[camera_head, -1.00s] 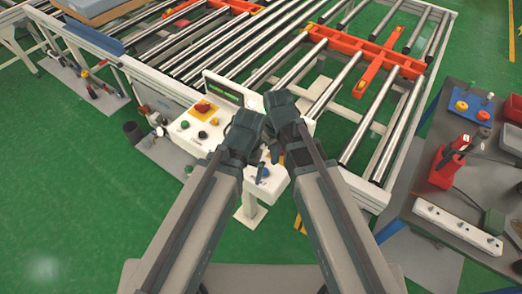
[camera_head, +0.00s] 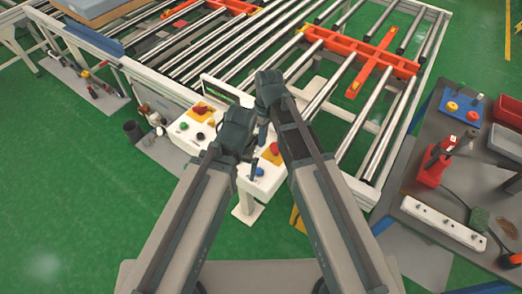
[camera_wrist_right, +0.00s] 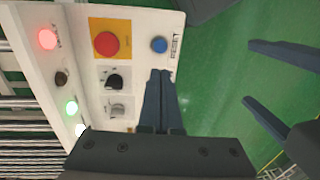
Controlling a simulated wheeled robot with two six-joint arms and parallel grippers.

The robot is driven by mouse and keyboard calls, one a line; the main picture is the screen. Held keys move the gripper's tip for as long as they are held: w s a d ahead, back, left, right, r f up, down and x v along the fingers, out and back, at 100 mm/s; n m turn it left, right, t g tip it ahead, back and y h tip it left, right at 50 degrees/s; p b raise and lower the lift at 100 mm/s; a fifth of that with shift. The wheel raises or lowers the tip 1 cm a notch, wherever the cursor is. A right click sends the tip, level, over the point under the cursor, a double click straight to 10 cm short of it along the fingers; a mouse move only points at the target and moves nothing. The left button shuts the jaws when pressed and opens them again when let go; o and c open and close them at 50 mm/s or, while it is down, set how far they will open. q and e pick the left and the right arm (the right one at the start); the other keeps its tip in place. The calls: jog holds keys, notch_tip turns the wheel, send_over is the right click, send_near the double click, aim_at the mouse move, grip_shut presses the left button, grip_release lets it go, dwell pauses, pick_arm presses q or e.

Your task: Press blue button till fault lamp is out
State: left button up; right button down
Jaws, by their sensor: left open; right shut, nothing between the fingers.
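The blue button (camera_wrist_right: 159,44) sits on the white control panel (camera_wrist_right: 140,14), beside a red mushroom button (camera_wrist_right: 106,43) on a yellow plate. The blue button also shows in the head view (camera_head: 260,171). A red lamp (camera_wrist_right: 47,39) glows on the panel's other face; its label cannot be read. My right gripper (camera_wrist_right: 161,74) is shut and empty, its tips just short of the blue button in the wrist picture; contact does not show. My left gripper (camera_wrist_right: 248,71) is open and empty beside the panel; in the head view it is the lower one (camera_head: 247,158).
A roller conveyor (camera_head: 215,48) lies behind the panel. A workbench (camera_head: 400,208) with tools stands at right. Green floor is free at left.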

aim_at(259, 170)
jog(key=f+b, duration=0.4)
jog(key=s+f+b, duration=0.1)
jog(key=f+b, duration=0.3)
jog(key=f, duration=0.1)
jog(key=a+f+b, duration=0.1)
jog(key=f+b, duration=0.3)
jog(key=b, duration=0.1)
jog(key=shift+s+f, duration=0.2)
jog(key=shift+f, duration=0.1)
notch_tip(259, 170, down, 2)
jog(key=shift+f+b, duration=0.1)
jog(key=shift+b, duration=1.1)
jog(key=shift+s+r, duration=0.1)
jog(key=shift+r, duration=0.15)
notch_tip(259, 170, up, 14)
jog(key=w+d+p, duration=0.1)
jog(key=p, duration=1.3)
jog(key=shift+w, duration=0.3)
jog(key=shift+f, duration=0.15)
